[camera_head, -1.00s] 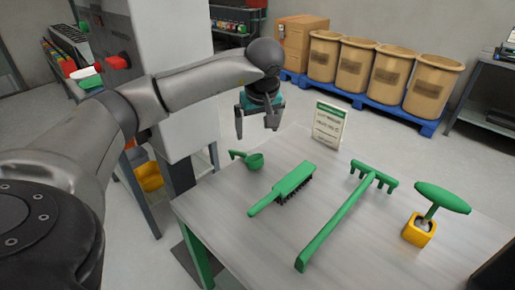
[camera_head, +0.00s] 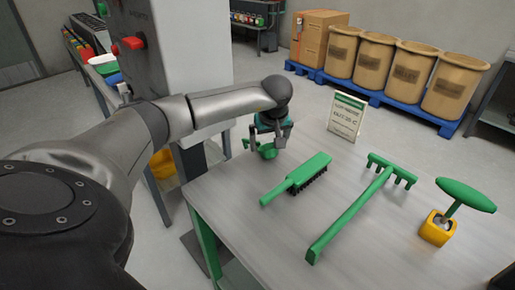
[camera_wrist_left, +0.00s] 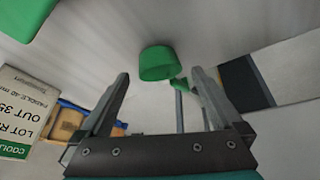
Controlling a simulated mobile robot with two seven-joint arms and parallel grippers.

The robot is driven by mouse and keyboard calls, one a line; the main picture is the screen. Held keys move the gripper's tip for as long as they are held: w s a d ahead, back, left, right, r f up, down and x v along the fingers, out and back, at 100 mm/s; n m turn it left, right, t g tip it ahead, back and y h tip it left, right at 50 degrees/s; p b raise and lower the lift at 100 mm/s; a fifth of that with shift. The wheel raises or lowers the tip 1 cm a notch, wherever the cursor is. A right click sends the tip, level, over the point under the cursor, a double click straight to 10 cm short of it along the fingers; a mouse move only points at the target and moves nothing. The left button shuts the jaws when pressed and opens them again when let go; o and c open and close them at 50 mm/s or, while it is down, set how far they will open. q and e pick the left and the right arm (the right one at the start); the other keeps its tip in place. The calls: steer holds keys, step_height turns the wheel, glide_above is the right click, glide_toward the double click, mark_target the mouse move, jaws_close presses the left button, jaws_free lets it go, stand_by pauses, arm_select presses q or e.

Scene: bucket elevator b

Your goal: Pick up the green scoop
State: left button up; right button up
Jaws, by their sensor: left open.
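The green scoop (camera_head: 267,151) lies on the metal table near its far left corner, partly hidden behind my left gripper in the head view. My left gripper (camera_head: 268,147) points down over the scoop with its fingers apart on either side of it in that view. In the left wrist view the scoop's round cup (camera_wrist_left: 157,63) shows beyond and between the two open fingers (camera_wrist_left: 160,85), and a short green part extends toward the right finger. I cannot tell whether the fingers touch the scoop. My right gripper is not in view.
On the table (camera_head: 330,212) lie a green brush (camera_head: 297,178) and a green rake (camera_head: 352,208). A grey machine column (camera_head: 175,60) is at the left.

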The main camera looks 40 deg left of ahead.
mark_target(258, 147)
arm_select(q)
steer(key=shift+x, duration=1.35)
steer(key=c, duration=1.5)
